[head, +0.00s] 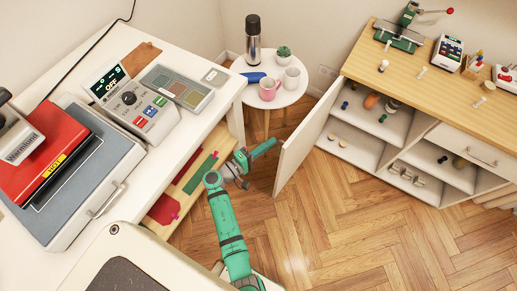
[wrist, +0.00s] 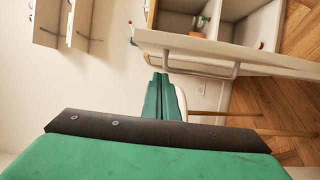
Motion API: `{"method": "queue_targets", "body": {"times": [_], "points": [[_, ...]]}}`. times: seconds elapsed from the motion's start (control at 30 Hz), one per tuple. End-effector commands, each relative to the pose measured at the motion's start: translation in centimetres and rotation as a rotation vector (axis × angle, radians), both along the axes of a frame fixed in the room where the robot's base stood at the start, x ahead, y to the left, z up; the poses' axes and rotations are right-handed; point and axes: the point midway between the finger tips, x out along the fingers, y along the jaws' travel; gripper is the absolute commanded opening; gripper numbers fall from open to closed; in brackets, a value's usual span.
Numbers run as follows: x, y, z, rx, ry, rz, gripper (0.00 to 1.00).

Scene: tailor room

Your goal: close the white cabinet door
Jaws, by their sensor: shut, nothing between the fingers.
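The white cabinet door (head: 303,137) stands wide open at the left end of the low cabinet, jutting into the room. In the wrist view the door (wrist: 275,62) crosses the upper part as a pale panel, with a bar handle (wrist: 236,70) on its near side. My gripper (head: 274,142) is just left of the door in the head view, on its outer side. Its green fingers are together and empty. In the wrist view the fingertips (wrist: 160,76) are close to the handle; I cannot tell whether they touch it.
The low cabinet (head: 455,100) has open shelves with small items. A round white table (head: 293,96) with cups and a flask stands behind my gripper. A white workbench (head: 190,120) with a heat press is at left. The wooden floor (head: 330,230) in front is clear.

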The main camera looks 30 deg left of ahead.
Motion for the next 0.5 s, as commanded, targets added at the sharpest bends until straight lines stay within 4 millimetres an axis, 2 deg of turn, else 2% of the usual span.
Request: {"method": "queue_targets", "body": {"times": [0.03, 0.2, 0.5], "points": [[-0.4, -0.9, -0.2, -0.003, 0.003, 0.000, 0.00], [-0.7, -2.6, -0.2, -0.002, 0.002, 0.001, 0.00], [-0.7, -3.3, -0.1, -0.002, 0.002, 0.002, 0.00]]}}
